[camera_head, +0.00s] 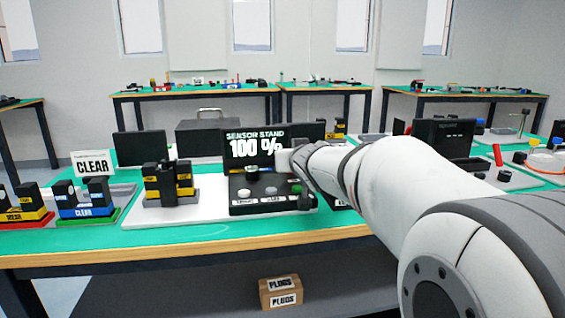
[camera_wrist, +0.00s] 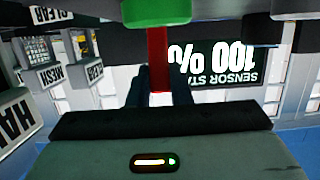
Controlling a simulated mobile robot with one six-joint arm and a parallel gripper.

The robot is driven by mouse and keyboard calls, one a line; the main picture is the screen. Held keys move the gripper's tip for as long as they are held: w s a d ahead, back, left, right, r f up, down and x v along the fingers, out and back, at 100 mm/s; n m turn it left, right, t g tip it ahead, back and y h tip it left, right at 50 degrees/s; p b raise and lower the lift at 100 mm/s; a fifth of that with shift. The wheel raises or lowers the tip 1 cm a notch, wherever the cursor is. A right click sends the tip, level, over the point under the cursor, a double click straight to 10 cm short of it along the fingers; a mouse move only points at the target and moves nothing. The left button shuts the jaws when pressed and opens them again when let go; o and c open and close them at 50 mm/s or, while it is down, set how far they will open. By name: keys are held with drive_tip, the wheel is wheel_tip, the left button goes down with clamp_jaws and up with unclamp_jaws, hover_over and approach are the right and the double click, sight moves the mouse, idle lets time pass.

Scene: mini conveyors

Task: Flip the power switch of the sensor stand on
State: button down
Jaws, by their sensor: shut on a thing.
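The sensor stand has a black screen (camera_head: 255,147) reading "SENSOR STAND 100 %" and a dark base (camera_head: 262,207) with round buttons. The screen appears upside down in the wrist view (camera_wrist: 212,65). My gripper (camera_head: 304,200) is at the right end of the stand's base, mostly hidden by my wrist. In the wrist view my gripper (camera_wrist: 158,88) has its dark fingers shut on a red bar (camera_wrist: 158,58), which looks like the switch lever. The bar meets a green part (camera_wrist: 157,12) at the top of the picture. The lever's setting cannot be told.
Left of the stand are black-and-yellow blocks (camera_head: 168,182) on a white board (camera_head: 190,213), and a "CLEAR" sign (camera_head: 93,163) with labelled bins. A dark screen (camera_head: 443,137) and a red-handled device stand to the right. A "PLUGS" box (camera_head: 281,292) sits below.

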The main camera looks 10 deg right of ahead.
drive_tip(key=shift+a+r, duration=0.1)
drive_tip(key=shift+r, duration=0.1)
drive_tip(key=c, duration=1.8)
unclamp_jaws()
drive_tip(key=o, duration=0.5)
drive_tip(key=shift+w+f, duration=0.1)
drive_tip(key=p+v, duration=0.3)
drive_tip(key=v, duration=0.4)
drive_tip(key=shift+w, duration=0.1)
drive_tip(key=shift+s, duration=0.5)
drive_tip(key=shift+c, duration=0.2)
